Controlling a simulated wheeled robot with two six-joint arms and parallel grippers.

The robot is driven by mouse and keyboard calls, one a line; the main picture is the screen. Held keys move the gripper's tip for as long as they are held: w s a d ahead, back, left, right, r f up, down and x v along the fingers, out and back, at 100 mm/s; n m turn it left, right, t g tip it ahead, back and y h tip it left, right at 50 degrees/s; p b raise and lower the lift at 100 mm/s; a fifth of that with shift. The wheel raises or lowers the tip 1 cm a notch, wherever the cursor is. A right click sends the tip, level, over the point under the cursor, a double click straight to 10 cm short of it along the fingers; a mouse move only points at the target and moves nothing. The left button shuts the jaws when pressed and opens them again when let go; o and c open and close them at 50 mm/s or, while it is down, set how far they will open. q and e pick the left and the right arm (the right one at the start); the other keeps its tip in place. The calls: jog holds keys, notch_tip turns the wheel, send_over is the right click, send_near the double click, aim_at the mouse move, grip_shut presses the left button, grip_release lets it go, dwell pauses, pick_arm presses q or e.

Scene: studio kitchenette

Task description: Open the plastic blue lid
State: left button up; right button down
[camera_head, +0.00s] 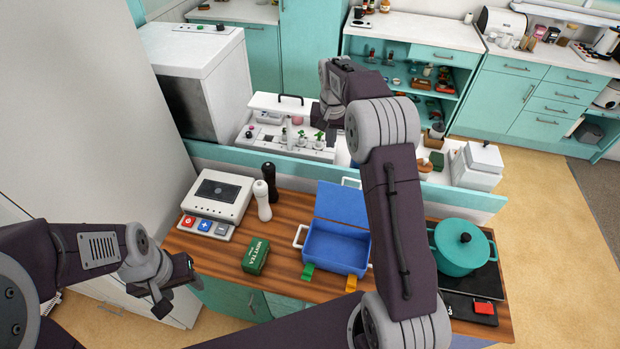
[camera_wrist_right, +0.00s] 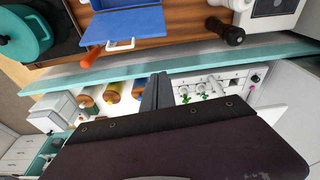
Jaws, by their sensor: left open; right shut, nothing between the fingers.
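In the head view, a blue plastic box (camera_head: 336,248) sits on the wooden counter. Its blue lid (camera_head: 341,204) stands swung back at the far side, and the inside of the box shows. My right gripper (camera_wrist_right: 157,90) is shut and empty, beyond the counter and apart from the lid. My left gripper (camera_head: 176,292) is open and empty, left of the box by the counter's front edge.
A green tea box (camera_head: 256,256), a white shaker (camera_head: 262,202), a dark shaker (camera_head: 270,183) and a white device (camera_head: 217,198) stand left of the box. A teal pot (camera_head: 463,248) stands on the right. A teal panel (camera_head: 467,199) edges the counter's back.

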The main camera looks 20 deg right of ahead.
jog(key=s+d+f+m, duration=0.1)
jog(key=s+d, duration=0.1)
jog(key=d, duration=0.3)
jog(key=s+d+f+m, duration=0.1)
jog(key=s+d+f, duration=0.1)
jog(key=d, duration=0.3)
pick_arm(q)
jog(key=shift+s+d+r+p, duration=0.3)
jog(key=shift+d+r+p, duration=0.25)
jog(key=shift+r+p, duration=0.4)
jog(key=shift+s+d+r+p, duration=0.3)
jog(key=shift+d+r+p, duration=0.2)
jog(key=shift+r+p, duration=0.45)
pick_arm(e)
notch_tip(320, 180, down, 9)
jog(key=a, duration=0.2)
jog(key=shift+s+a+n, duration=0.2)
jog(key=shift+s+n, duration=0.05)
jog(key=shift+n, duration=0.05)
